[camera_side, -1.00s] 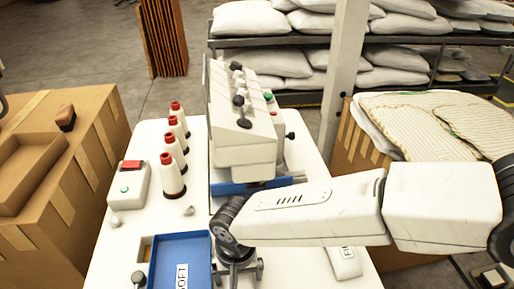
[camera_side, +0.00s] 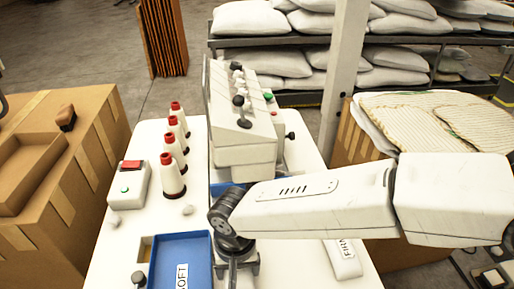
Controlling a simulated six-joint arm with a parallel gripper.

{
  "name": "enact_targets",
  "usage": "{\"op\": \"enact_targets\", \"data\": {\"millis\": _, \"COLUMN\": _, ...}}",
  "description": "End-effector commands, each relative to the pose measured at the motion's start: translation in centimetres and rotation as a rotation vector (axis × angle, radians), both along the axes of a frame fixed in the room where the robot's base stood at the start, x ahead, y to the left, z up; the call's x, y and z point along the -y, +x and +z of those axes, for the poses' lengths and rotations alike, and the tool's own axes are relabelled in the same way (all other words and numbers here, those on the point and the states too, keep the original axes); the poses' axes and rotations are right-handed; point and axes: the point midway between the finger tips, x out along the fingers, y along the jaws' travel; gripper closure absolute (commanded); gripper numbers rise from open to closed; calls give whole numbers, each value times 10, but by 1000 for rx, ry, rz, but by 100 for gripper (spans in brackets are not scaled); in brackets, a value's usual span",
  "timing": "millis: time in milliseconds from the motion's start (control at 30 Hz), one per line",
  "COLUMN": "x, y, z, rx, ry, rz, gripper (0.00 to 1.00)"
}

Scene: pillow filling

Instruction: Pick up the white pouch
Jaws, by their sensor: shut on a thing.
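My gripper (camera_side: 240,265) points down over the white worktable, just right of the blue tray labelled SOFT (camera_side: 181,255). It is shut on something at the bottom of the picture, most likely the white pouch. My dark wrist and the lower picture edge hide the held thing, so its shape cannot be made out. A white item with a label starting FI (camera_side: 345,262) lies to the right, partly behind my arm.
A white switch box (camera_side: 128,185) sits at the table's left. Cardboard boxes (camera_side: 105,130) flank the table. Pillows (camera_side: 250,20) fill a rear shelf.

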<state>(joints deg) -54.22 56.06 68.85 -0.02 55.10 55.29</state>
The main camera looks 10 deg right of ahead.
Motion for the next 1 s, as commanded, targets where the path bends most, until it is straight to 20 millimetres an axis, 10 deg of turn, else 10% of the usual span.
{"op": "enact_targets", "data": {"millis": 1000, "x": 77, "y": -73, "z": 95, "rx": 0, "ry": 1, "rz": 1, "gripper": 73}}
